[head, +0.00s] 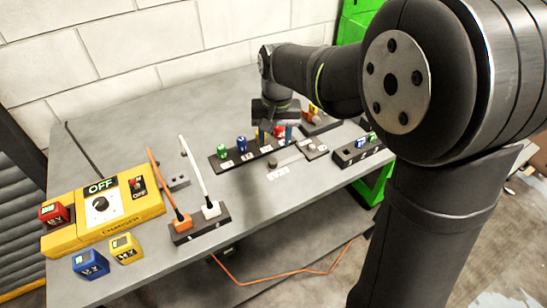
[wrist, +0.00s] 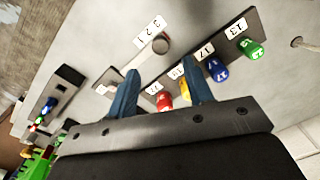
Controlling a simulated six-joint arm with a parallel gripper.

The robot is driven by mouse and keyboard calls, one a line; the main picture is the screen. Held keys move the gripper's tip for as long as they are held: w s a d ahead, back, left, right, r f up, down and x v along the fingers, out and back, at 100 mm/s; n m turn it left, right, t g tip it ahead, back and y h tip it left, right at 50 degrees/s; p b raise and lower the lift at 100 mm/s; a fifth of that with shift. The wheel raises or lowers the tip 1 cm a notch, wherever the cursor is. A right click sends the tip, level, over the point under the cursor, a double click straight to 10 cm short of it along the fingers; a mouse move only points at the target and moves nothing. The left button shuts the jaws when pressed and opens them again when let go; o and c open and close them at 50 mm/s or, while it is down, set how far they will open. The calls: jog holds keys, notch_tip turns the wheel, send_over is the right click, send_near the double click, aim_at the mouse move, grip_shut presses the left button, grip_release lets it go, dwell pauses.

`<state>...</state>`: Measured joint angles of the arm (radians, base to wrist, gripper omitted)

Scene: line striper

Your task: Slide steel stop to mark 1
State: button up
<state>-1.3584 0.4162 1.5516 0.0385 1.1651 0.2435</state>
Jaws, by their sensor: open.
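The steel stop (wrist: 161,46), a short round grey knob, sits beside a white label (wrist: 149,33) with marks 1, 2 and 3. In the head view the stop (head: 272,163) is at the left end of a pale slide strip, just behind the label (head: 279,173). I cannot tell which mark it lines up with. My gripper (wrist: 159,69) is open, with two blue fingers apart and nothing held between them. In the head view my gripper (head: 275,133) is over the rack behind the strip, apart from the stop.
A black rack (head: 217,164) holds coloured numbered pieces close under my fingers. Another small black rack (head: 345,158) stands right. A yellow charger (head: 80,222) with loose batteries and a power strip (head: 187,236) with orange and white plugs stand left. The table front-left of the label is clear.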

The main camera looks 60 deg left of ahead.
aim_at(273, 161)
notch_tip(273, 161, down, 8)
jog(key=shift+s+f, duration=0.1)
jog(key=shift+s, duration=0.05)
jog(key=shift+c, duration=0.2)
